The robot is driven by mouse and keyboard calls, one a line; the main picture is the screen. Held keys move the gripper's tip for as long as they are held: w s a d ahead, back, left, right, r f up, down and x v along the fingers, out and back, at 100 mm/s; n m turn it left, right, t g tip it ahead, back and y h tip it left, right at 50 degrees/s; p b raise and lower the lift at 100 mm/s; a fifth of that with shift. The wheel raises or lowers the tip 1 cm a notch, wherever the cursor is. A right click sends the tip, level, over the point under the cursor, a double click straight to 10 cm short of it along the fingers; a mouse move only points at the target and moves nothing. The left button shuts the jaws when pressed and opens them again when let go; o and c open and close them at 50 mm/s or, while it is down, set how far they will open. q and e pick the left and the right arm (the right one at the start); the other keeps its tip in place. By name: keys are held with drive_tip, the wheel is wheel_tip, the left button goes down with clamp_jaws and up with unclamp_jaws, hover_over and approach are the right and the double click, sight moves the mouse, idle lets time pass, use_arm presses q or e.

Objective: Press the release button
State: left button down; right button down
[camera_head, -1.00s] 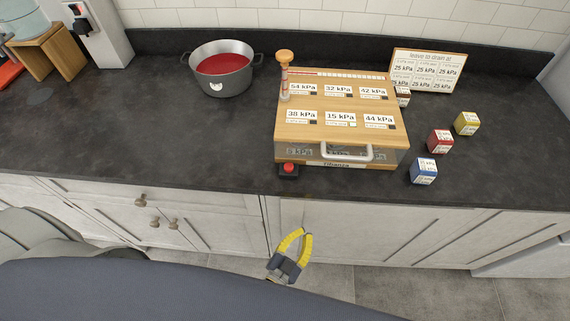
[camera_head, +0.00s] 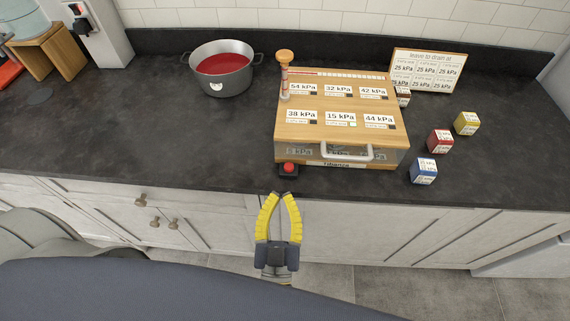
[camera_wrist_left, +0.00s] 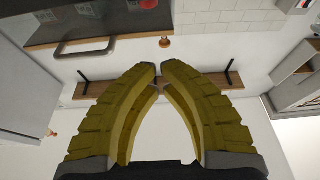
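The red release button (camera_head: 289,167) sits on a small black base at the counter's front edge, by the front left corner of the wooden box (camera_head: 343,133). A red button-like thing (camera_wrist_left: 149,4) shows at that view's top edge. My right gripper is not in view.
A pot of red liquid (camera_head: 222,68) stands left of the box. Blue (camera_head: 424,171), red (camera_head: 440,139) and yellow (camera_head: 467,123) cubes lie to the right. A sign (camera_head: 428,70) stands behind. The counter left of the button is clear.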

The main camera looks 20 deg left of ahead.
use_arm(q)
drive_tip(key=shift+w, duration=0.1)
wheel_tip(320, 180, up, 4)
drive_tip(key=f, duration=0.1)
hover_over(289, 167)
drive_tip(key=s, duration=0.2)
drive_tip(key=shift+w+a+r, duration=0.25)
drive_tip(key=shift+a, duration=0.15)
wheel_tip(289, 167, down, 2)
drive_tip(key=shift+f, duration=0.15)
drive_tip(key=shift+d+f, duration=0.1)
drive_tip(key=shift+f, duration=0.85)
